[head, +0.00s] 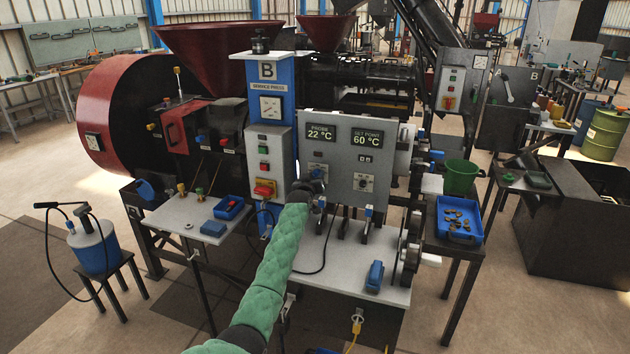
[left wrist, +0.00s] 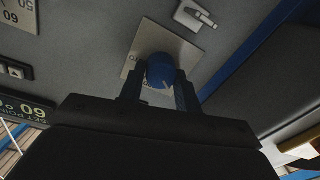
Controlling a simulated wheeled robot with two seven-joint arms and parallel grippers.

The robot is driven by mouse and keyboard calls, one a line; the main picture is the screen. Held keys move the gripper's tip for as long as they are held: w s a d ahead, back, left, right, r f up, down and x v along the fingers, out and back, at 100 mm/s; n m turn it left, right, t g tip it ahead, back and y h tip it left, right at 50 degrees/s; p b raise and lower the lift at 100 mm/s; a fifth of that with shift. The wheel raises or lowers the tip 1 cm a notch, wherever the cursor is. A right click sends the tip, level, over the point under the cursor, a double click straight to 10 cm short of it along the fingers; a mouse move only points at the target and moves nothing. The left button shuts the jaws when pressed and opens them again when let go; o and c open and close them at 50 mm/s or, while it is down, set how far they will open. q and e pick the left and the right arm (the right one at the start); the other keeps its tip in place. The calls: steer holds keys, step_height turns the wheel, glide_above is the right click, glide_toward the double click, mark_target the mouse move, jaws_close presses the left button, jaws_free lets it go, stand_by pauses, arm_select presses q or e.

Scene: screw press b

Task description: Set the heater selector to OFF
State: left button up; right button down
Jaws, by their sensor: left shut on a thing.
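The heater panel (head: 343,150) is a grey box on the press, with displays reading 22 °C and 60 °C. A blue selector knob (left wrist: 161,70) on a pale square plate (left wrist: 186,47) sits between my left gripper's fingers in the left wrist view, which looks upside down. My left gripper (head: 318,187), on its green-sleeved arm, is at the panel's lower left in the head view and largely covers this knob. The left gripper (left wrist: 159,88) is shut on the knob. The plate's position labels are too hidden or small to read. My right gripper is not in view.
A set-point dial (head: 363,182) is right of the gripper. A blue service press column (head: 268,110) with a red-and-yellow switch (head: 265,188) stands close on the left. Below are a pale bench top (head: 335,265) and a black cable. A blue tray (head: 459,222) stands at right.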

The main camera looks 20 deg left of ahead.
arm_select(q)
steer(key=shift+a+n+b, duration=0.1)
steer(key=shift+n+b, duration=0.7)
steer(key=shift+n, duration=1.7)
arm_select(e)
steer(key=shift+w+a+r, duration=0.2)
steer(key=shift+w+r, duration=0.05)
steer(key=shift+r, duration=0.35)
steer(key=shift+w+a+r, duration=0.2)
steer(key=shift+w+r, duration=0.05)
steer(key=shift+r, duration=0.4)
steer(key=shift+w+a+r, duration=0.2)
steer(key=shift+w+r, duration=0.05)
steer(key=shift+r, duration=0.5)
arm_select(q)
steer(key=o, duration=1)
